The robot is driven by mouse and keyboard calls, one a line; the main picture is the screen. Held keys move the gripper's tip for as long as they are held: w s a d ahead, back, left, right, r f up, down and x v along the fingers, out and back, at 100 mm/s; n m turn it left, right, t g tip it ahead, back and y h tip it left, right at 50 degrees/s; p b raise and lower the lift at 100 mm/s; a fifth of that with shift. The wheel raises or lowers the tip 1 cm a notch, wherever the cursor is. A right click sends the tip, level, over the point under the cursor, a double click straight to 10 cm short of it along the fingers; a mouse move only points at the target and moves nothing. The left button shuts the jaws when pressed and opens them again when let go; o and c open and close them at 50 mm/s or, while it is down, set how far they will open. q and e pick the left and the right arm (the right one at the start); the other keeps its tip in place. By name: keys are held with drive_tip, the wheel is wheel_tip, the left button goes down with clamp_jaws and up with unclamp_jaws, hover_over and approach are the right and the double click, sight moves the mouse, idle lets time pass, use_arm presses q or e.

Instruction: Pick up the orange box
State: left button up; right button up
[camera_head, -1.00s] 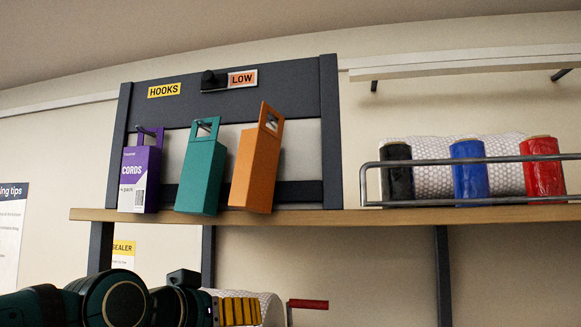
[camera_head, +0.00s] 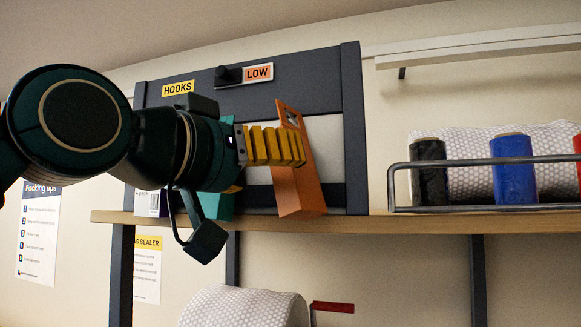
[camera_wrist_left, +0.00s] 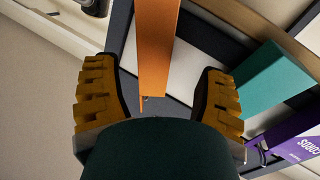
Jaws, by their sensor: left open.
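The orange box (camera_head: 302,190) hangs tilted at the right end of the dark hook panel (camera_head: 352,120), above the wooden shelf. My left gripper (camera_head: 272,146) is in front of the panel, and its yellow fingers overlap the upper left part of the box. In the left wrist view, the orange box (camera_wrist_left: 157,45) lies in the gap between the open fingers of my left gripper (camera_wrist_left: 157,75), with room on both sides. I cannot tell how deep it sits between them. My right gripper is not in view.
The teal box (camera_head: 218,206) and the purple box (camera_head: 147,202) hang to the left, mostly behind my left arm. The shelf (camera_head: 365,226) runs below. A wire rail (camera_head: 480,160) with black, blue and red rolls stands to the right. A white roll (camera_head: 245,308) is below.

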sight(289, 168)
use_arm(q)
drive_tip(key=p+x, duration=0.1)
drive_tip(key=x, duration=0.4)
drive_tip(key=shift+w+d+r+p, duration=0.15)
drive_tip(key=shift+w+p, duration=0.15)
drive_tip(key=shift+p, duration=0.05)
drive_tip(key=shift+s, duration=0.1)
clamp_jaws()
